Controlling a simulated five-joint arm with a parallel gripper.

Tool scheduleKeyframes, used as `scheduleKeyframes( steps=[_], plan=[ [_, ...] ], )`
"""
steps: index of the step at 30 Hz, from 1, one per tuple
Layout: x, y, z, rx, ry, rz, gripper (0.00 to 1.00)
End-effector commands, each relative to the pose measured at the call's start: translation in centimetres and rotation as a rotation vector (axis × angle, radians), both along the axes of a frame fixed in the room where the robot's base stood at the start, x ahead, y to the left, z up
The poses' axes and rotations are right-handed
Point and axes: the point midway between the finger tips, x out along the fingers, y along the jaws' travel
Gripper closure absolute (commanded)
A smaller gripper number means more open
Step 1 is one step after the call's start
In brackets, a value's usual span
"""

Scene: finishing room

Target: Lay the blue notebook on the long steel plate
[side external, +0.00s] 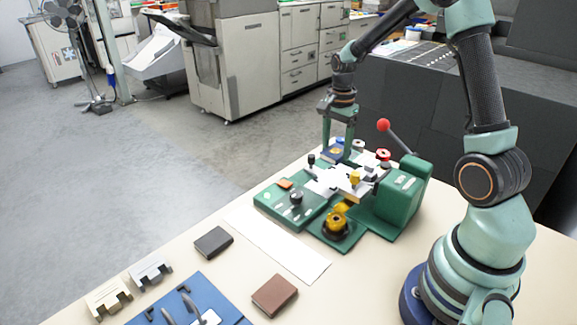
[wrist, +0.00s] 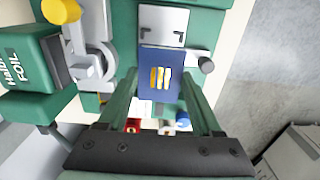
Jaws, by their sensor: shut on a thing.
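The blue notebook (wrist: 160,65), with gold marks on its cover, is between the fingers of my gripper (wrist: 162,95) in the wrist view. My gripper (side external: 338,143) is shut on it. In the side view the notebook (side external: 334,152) shows only as a small blue patch at the far end of a green press (side external: 400,195). A pale steel plate (wrist: 163,22) with two dark corner stops lies just beyond the notebook in the wrist view. A long, pale flat strip (side external: 285,250) lies bare on the table; I cannot tell its material.
A red-knobbed lever (side external: 383,125) rises from the press. A black notebook (side external: 213,242) and a brown one (side external: 275,296) lie beside the pale strip. Grey (side external: 149,270) and beige (side external: 108,298) holders stand near a blue mat (side external: 150,318) with tools at the near left.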

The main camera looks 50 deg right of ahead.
Motion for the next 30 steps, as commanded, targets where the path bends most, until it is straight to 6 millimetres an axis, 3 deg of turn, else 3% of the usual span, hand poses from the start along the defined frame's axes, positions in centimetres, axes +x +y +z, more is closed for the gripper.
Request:
scheduleKeyframes(
  steps=[11,14,17,22,27,30],
  plan=[
    [0.0,0.1,0.3,0.000,0.000,0.001,0.82],
    [0.3,1.0,0.7,-0.001,-0.001,0.003,0.82],
    [0.8,3.4,1.8,-0.001,-0.004,0.009,0.82],
    [1.3,10.3,4.8,-0.001,-0.006,0.015,0.82],
    [0.1,17.6,7.8,0.000,-0.006,0.014,0.82],
    [-1.1,21.0,9.2,0.001,-0.004,0.012,0.82]
  ],
)
